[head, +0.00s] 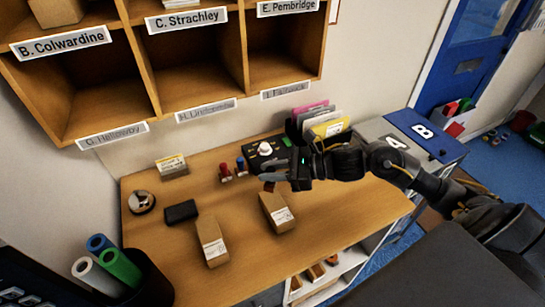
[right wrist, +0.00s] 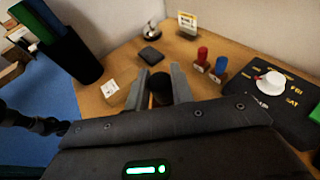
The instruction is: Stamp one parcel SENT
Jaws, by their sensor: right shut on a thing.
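My right gripper (head: 268,172) is shut on a dark, round-handled stamp, whose handle (right wrist: 160,87) shows between the fingers in the right wrist view. The gripper is above the far end of the right parcel (head: 277,213), a brown carton with a white label. The stamp's lower end and any contact with the parcel cannot be made out. A second brown parcel (head: 212,242) lies to the left. A red stamp (head: 224,173) and a blue stamp (head: 240,167) stand behind the gripper. A dark flat pad (head: 181,211) lies left. My left gripper is not in view.
A black dial board (head: 268,158), a file rack (head: 325,124) and a card stand (head: 172,165) stand at the back. A bell (head: 141,202) and a dark bin of rolls (head: 148,287) are left. Pigeonholes (head: 190,60) overhang the desk; its front right is clear.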

